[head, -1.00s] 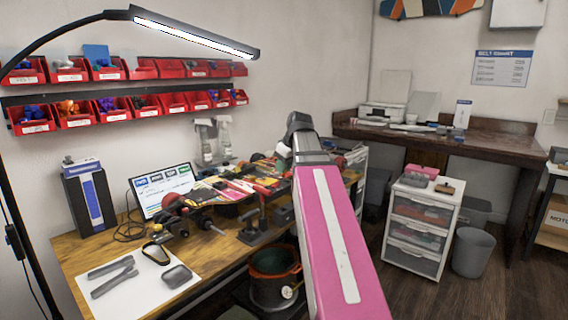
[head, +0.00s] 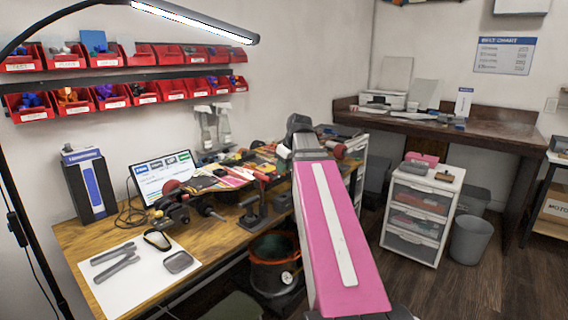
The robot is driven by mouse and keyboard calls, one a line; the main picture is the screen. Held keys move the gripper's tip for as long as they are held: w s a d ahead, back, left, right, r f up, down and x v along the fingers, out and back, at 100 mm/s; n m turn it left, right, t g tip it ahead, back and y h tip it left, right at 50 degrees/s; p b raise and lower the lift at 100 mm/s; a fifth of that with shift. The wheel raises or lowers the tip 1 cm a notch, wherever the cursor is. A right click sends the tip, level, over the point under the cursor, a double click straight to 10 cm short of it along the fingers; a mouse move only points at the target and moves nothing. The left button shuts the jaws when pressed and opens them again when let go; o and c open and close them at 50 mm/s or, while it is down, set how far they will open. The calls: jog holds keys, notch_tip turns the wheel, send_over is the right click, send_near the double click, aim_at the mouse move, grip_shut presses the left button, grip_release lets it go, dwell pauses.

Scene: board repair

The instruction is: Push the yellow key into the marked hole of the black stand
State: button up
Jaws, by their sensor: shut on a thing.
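My pink arm (head: 340,230) reaches over the right part of the workbench, and its visible end is a dark joint. My gripper is not visible; it seems to be hidden behind the arm. I cannot make out the yellow key. A dark stand (head: 252,212) stands upright on the bench near its front edge, left of my arm. I cannot tell whether it is the black stand of the task, and no marked hole can be made out.
The wooden workbench (head: 80,238) carries a white sheet (head: 120,285) with grey tools, a tablet (head: 163,175) and a cluttered skateboard area. An orange-rimmed bucket (head: 275,262) stands below.

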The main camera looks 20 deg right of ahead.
send_over(281, 196)
jog(key=s, duration=0.1)
jog(key=shift+d+f, duration=0.2)
jog(key=shift+f, duration=1.4)
jog(key=shift+d+f, duration=0.2)
jog(key=shift+f, duration=1.35)
jog(key=shift+f, duration=1.7)
dwell(1.1)
jog(key=o, duration=1.3)
jog(key=shift+r, duration=0.95)
